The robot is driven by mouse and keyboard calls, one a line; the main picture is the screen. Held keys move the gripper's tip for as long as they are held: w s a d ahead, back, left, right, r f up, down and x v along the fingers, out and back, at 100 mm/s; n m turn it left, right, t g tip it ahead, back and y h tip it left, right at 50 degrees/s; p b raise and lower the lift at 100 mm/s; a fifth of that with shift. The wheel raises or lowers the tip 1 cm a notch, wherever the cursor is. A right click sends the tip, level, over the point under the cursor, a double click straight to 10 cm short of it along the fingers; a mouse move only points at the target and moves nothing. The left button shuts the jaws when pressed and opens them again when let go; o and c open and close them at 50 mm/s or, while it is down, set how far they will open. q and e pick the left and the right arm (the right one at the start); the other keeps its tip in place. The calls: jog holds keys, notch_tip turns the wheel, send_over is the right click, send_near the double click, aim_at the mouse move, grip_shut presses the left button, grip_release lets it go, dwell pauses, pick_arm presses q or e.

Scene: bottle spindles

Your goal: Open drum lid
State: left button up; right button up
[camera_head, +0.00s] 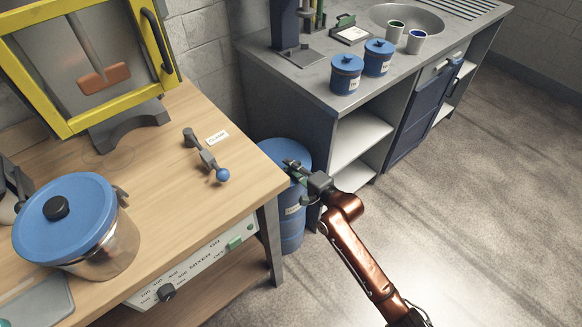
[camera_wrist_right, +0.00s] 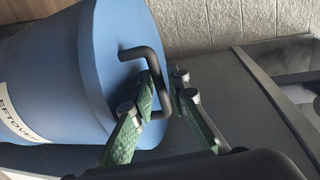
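The blue drum (camera_head: 292,229) stands on the floor between the wooden bench and the grey counter. Its flat blue lid (camera_head: 275,150) is on it. In the right wrist view the drum (camera_wrist_right: 60,75), with a "LEFTOVER" label, lies sideways in the picture, and a dark bent handle (camera_wrist_right: 138,52) stands out from its lid. My right gripper (camera_head: 291,166) is over the lid. My left gripper is not in view.
The wooden bench (camera_head: 215,105) with a blue-lidded pot (camera_head: 62,212) and a blue-knobbed clamp (camera_head: 207,160) borders the drum on the left. The grey counter (camera_head: 300,75), with two blue canisters, stands close behind. The floor (camera_head: 480,190) on the right is clear.

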jog(key=shift+c, duration=0.6)
grip_shut()
jog(key=shift+d, duration=0.1)
